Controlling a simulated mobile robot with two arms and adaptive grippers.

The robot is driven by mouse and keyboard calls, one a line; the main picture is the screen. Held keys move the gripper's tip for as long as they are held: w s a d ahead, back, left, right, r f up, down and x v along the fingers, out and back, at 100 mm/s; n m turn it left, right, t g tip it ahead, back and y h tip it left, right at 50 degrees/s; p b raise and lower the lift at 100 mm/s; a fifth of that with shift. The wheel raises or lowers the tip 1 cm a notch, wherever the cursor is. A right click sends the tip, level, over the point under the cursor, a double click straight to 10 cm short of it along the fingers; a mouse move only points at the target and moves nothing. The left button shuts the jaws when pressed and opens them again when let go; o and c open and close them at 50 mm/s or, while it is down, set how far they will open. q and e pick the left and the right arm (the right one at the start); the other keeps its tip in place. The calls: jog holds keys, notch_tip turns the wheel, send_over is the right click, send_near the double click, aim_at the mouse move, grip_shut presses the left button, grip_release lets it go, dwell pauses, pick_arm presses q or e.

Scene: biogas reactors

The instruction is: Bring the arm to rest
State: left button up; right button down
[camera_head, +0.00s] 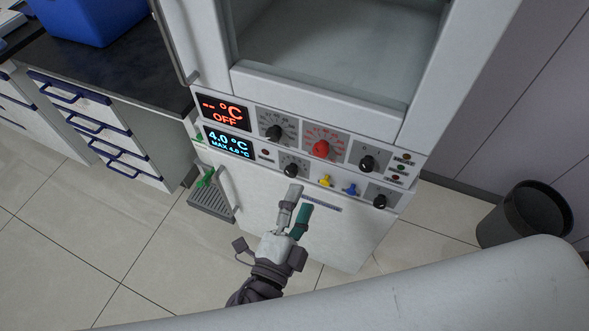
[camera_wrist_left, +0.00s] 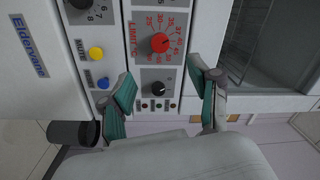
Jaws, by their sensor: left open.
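My left gripper (camera_head: 297,206) is in front of the lower white door of the reactor cabinet (camera_head: 262,190), just below its control panel. Its two fingers, with teal pads, are apart and nothing shows between them. In the left wrist view the fingers of the left gripper (camera_wrist_left: 164,88) stand wide apart with the panel behind them. I cannot tell whether a fingertip touches the cabinet. My right gripper is in neither view.
A green lever (camera_head: 205,177) sits over a grey drip tray (camera_head: 211,203). A black bin (camera_head: 520,214) stands right. Tiled floor is open left.

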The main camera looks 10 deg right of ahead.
pick_arm(q)
jog(key=s+a+f+n+g+y, duration=0.2)
jog(key=a+f+n, duration=0.15)
jog(key=f, duration=0.85)
jog(key=s+a+f+n+g+y, duration=0.15)
jog(key=a+f, duration=0.25)
jog(key=f, duration=0.7)
jog(key=s+a+f+n+g+y, duration=0.2)
jog(key=a+f+n+g+y, duration=0.15)
jog(key=f, duration=0.85)
jog(key=s+a+f+n+g+y, duration=0.3)
jog(key=s+a+f+n+g, duration=0.4)
jog(key=s+a+f, duration=1.1)
jog(key=s+a+n, duration=0.1)
jog(key=s+n, duration=0.2)
jog(key=shift+s+a, duration=0.3)
jog(key=shift+s, duration=0.1)
